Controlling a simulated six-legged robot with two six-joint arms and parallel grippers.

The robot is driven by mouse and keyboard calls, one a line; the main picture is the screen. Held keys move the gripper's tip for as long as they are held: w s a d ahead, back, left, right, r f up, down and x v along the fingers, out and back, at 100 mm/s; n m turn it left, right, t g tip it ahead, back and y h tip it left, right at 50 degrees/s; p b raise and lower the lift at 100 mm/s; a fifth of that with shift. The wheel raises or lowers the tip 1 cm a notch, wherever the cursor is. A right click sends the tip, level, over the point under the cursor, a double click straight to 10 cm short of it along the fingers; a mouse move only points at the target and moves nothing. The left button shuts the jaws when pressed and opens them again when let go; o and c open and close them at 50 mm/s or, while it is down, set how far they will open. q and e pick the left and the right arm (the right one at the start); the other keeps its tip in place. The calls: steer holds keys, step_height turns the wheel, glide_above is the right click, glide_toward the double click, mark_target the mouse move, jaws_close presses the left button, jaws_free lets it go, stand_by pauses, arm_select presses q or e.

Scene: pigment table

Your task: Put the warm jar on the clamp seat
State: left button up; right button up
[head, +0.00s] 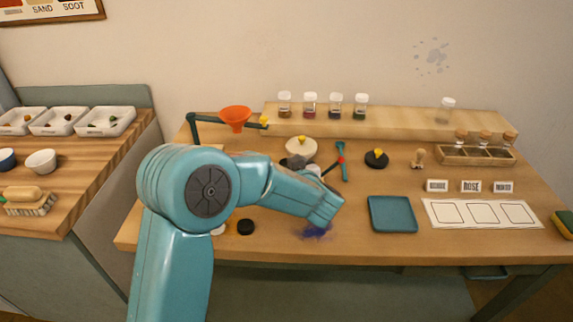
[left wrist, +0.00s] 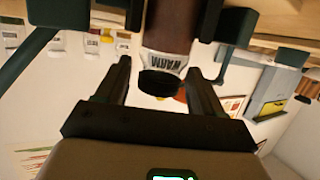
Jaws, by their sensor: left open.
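The warm jar (left wrist: 168,30) shows in the left wrist view, which is upside down. It has a brown body, a white label reading WARM and a black lid, and appears upright. My left gripper (left wrist: 160,66) is open, with one finger on each side of the jar's lid end. Thin gaps show beside the lid. In the head view my left arm reaches in from the left, and it hides the jar and the fingers. I cannot make out the clamp seat for certain. My right gripper is not in view.
An orange funnel (head: 235,115) hangs on a dark green stand (head: 194,130) behind my arm. Small jars line the back shelf (head: 400,118).

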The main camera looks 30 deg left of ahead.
arm_select(q)
steer(key=v, duration=1.2)
